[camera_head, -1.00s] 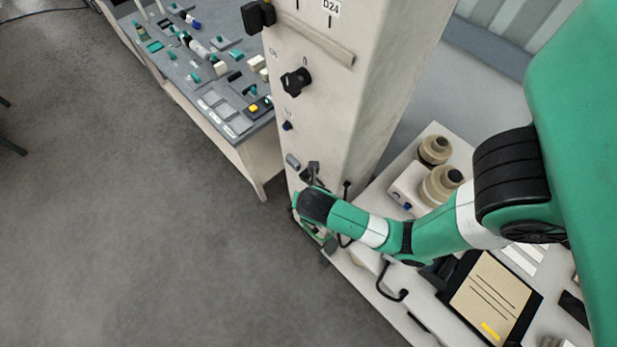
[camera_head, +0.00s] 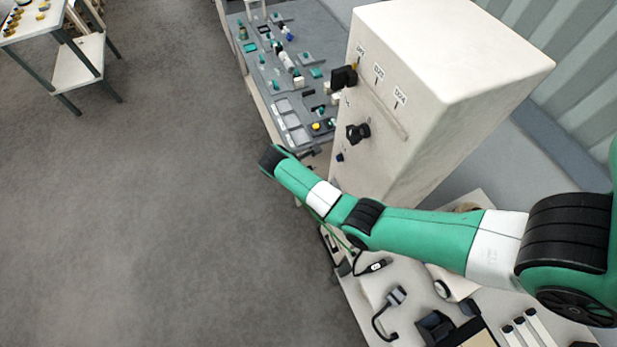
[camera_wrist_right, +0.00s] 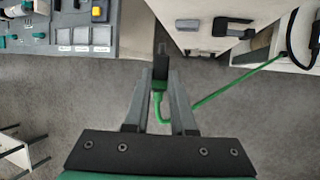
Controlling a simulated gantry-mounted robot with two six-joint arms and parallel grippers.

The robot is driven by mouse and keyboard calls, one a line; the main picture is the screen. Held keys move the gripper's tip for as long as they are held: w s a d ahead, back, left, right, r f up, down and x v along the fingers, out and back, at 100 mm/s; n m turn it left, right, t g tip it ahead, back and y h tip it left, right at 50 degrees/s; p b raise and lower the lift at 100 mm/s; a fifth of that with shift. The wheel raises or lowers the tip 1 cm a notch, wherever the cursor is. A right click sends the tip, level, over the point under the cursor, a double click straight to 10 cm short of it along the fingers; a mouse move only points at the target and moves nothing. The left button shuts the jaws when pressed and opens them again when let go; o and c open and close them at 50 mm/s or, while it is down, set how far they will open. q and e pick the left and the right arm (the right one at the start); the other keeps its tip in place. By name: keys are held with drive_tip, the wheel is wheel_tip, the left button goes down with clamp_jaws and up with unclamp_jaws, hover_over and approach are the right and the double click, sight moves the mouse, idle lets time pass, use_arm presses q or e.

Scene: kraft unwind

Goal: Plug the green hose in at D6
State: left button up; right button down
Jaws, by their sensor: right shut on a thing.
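In the right wrist view my right gripper (camera_wrist_right: 160,85) is shut on the green hose's end, a dark plug (camera_wrist_right: 160,66) with a green collar. The green hose (camera_wrist_right: 215,95) loops below the fingers and runs right toward a bench edge. In the head view part of the hose (camera_head: 332,229) shows below my right arm; the fingers are hidden behind the wrist. My left gripper is not in view.
A black knob (camera_head: 357,132) and a black block (camera_head: 343,77) stick out from the cabinet face. A grey panel table (camera_head: 262,50) stands behind it. A bench with tools (camera_head: 375,290) lies below my arm. Open floor (camera_head: 130,220) fills the left.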

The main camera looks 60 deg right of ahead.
drive_tip(key=shift+f, duration=0.1)
drive_tip(key=s+d+p, duration=0.2)
drive_tip(key=s+d, duration=0.2)
drive_tip(key=shift+s+d+p, duration=0.15)
drive_tip(key=shift+d+p, duration=0.15)
drive_tip(key=shift+d, duration=0.1)
idle(0.4)
drive_tip(key=shift+s+d+p, duration=0.7)
drive_tip(key=shift+d+p, duration=0.05)
drive_tip(key=shift+p, duration=0.15)
idle(2.3)
drive_tip(key=c, duration=0.7)
unclamp_jaws()
drive_tip(key=shift+o, duration=0.2)
